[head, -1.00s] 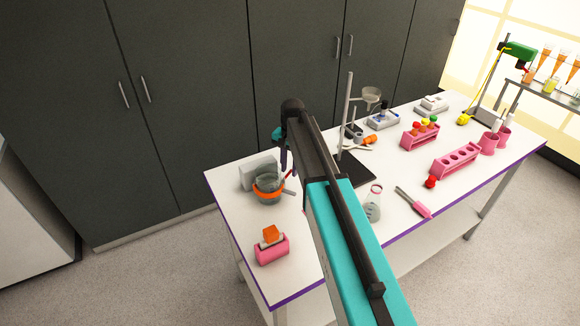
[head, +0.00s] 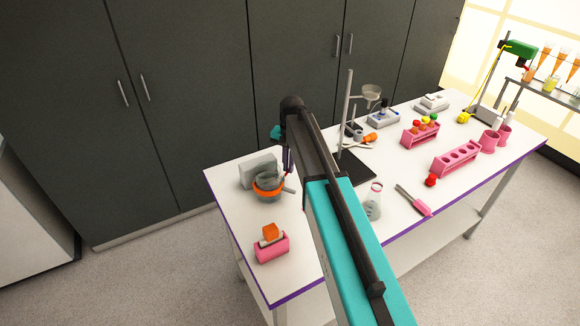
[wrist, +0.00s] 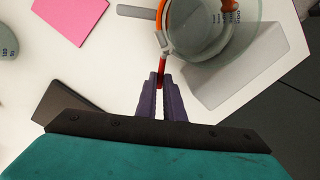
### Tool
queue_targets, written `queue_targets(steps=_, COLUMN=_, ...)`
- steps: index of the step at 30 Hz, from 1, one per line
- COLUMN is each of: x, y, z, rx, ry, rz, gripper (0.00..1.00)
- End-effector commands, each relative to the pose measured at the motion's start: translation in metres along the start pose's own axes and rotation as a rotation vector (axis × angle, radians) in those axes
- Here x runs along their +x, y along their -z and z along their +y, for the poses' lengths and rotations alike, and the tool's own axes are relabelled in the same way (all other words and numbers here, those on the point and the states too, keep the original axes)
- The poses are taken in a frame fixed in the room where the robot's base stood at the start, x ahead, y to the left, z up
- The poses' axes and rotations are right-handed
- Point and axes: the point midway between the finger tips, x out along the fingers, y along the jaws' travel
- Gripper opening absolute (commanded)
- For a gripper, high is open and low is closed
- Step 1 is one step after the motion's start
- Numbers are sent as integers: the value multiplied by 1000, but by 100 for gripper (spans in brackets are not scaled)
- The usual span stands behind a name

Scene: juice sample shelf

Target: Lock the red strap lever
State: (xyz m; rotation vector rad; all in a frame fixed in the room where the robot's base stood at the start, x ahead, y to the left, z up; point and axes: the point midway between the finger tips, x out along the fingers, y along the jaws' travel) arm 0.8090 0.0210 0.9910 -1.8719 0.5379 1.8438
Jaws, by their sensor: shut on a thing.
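The red strap lever (wrist: 162,64) shows in the wrist view at the side of a round, clear grey vessel (wrist: 210,25). An orange strap (wrist: 162,18) runs along the vessel's near side; in the head view it is an orange band (head: 268,190) around the vessel. My gripper (wrist: 160,82) is shut on the lever, with its purple fingertips at the lever's end. In the head view my gripper (head: 287,162) is beside the vessel, partly behind my arm, and the lever is only a small red bit there.
A grey block (head: 258,168) stands behind the vessel, and a grey handle (wrist: 135,12) sticks out from the vessel's side. A pink holder with an orange piece (head: 272,247) is at the table's front left. A flask (head: 373,203) and stand base (head: 355,170) lie to the right.

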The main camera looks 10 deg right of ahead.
Motion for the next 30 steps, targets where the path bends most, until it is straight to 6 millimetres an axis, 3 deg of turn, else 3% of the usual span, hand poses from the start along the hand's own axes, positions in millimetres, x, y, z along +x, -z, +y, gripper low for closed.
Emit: queue_targets(steps=30, x=2, y=-10, z=-28, rx=-775, ry=1, rz=-37, gripper=0)
